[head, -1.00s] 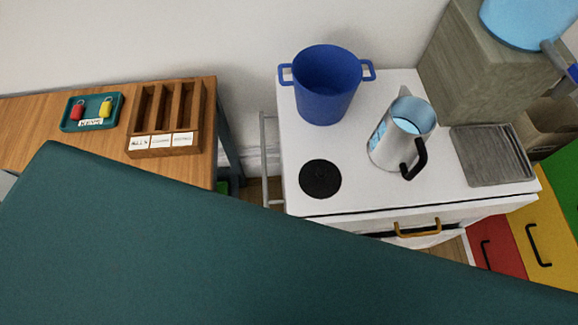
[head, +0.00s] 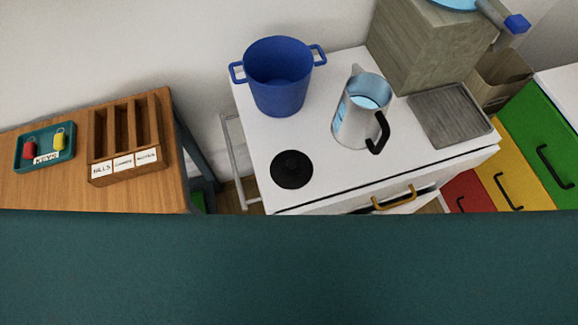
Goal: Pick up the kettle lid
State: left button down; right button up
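The kettle lid looks to be the round black disc with a small knob (head: 292,169), lying flat near the front left of the white stove top (head: 345,165). A metal kettle or jug (head: 356,122) with a black handle stands open to its right, showing light blue inside. A blue pot (head: 277,84) with two side handles stands open behind the lid. Neither of my grippers shows in the head view.
A wooden table (head: 175,181) at left bears a sorter rack (head: 100,134) and a teal key tray (head: 20,158). A ridged grey tray (head: 450,116) and a grey block (head: 412,50) stand right of the kettle. A large teal surface fills the foreground.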

aim_at(290, 170)
jog(key=u, duration=0.45)
jog(key=k+l+u, duration=0.15)
jog(key=l+u, duration=0.25)
jog(key=k+l+u, duration=0.15)
jog(key=u, duration=0.3)
jog(key=k+l+u, duration=0.25)
jog(key=u, duration=0.15)
jog(key=k+l, duration=0.5)
jog(key=i, duration=0.5)
